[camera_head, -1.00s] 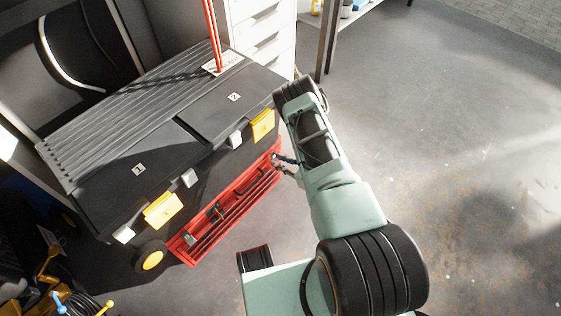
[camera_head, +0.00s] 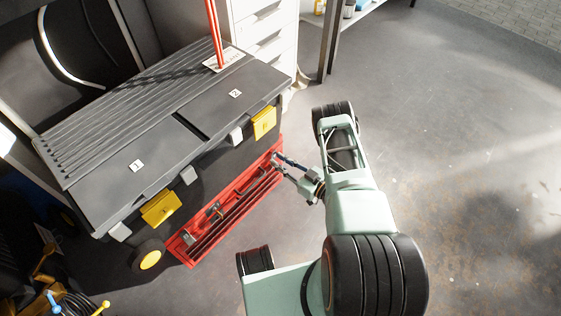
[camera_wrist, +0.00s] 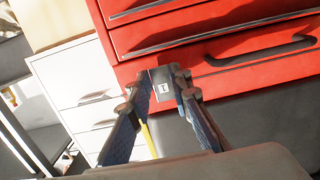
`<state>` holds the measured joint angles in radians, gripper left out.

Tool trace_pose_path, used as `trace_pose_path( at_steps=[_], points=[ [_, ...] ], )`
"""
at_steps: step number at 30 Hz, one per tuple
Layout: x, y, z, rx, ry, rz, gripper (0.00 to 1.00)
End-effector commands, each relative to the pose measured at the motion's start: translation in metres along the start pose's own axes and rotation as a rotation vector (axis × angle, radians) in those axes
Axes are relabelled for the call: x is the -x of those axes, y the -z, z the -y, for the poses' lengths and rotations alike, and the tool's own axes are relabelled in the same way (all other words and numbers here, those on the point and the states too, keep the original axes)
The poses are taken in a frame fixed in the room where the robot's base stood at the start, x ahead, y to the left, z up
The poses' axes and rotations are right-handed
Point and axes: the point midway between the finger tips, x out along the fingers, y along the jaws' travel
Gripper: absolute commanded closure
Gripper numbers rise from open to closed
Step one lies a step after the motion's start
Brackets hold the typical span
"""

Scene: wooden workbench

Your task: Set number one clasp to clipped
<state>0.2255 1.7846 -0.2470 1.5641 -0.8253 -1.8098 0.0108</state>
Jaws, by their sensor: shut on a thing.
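A black chest has two lids, labelled 1 (camera_head: 136,165) and 2 (camera_head: 235,93). A yellow clasp (camera_head: 160,208) hangs at the front below lid 1, and another yellow clasp (camera_head: 264,123) below lid 2. Red drawers (camera_head: 225,210) with dark handles form the front below. My gripper (camera_head: 276,160) is at the right end of the red front. In the wrist view my gripper (camera_wrist: 162,84) is closed around a small grey piece (camera_wrist: 161,79) against the red drawers. The piece bears a white label that seems to read 1. Whether it is a clasp, and its position, I cannot tell.
White drawers (camera_head: 263,32) stand behind the chest, and a shelf (camera_head: 355,14) is at the back. Red poles (camera_head: 214,30) rise from the chest top. Yellow-and-black equipment (camera_head: 45,265) lies at lower left. The concrete floor (camera_head: 470,170) at right is clear.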

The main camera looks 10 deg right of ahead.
Motion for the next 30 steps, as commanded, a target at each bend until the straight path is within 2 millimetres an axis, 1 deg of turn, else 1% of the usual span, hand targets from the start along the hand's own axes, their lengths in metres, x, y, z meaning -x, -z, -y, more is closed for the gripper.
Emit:
trace_pose_path(
  at_steps=[2, 3, 6, 8, 17, 20, 27, 30],
  points=[
    [0.000, -0.001, 0.000, 0.000, 0.000, 0.002, 1.00],
    [0.000, -0.001, 0.000, 0.000, 0.000, 0.002, 0.80],
    [0.000, -0.001, 0.000, 0.000, 0.000, 0.002, 0.69],
    [0.000, -0.001, 0.000, 0.000, 0.000, 0.002, 0.64],
    [0.002, 0.000, 0.000, 0.000, 0.000, 0.002, 0.64],
    [0.012, -0.001, 0.000, -0.001, -0.001, 0.002, 0.64],
    [0.053, -0.001, 0.000, -0.001, -0.003, 0.003, 0.64],
    [0.065, -0.001, -0.001, 0.000, -0.002, 0.003, 0.64]
  ],
)
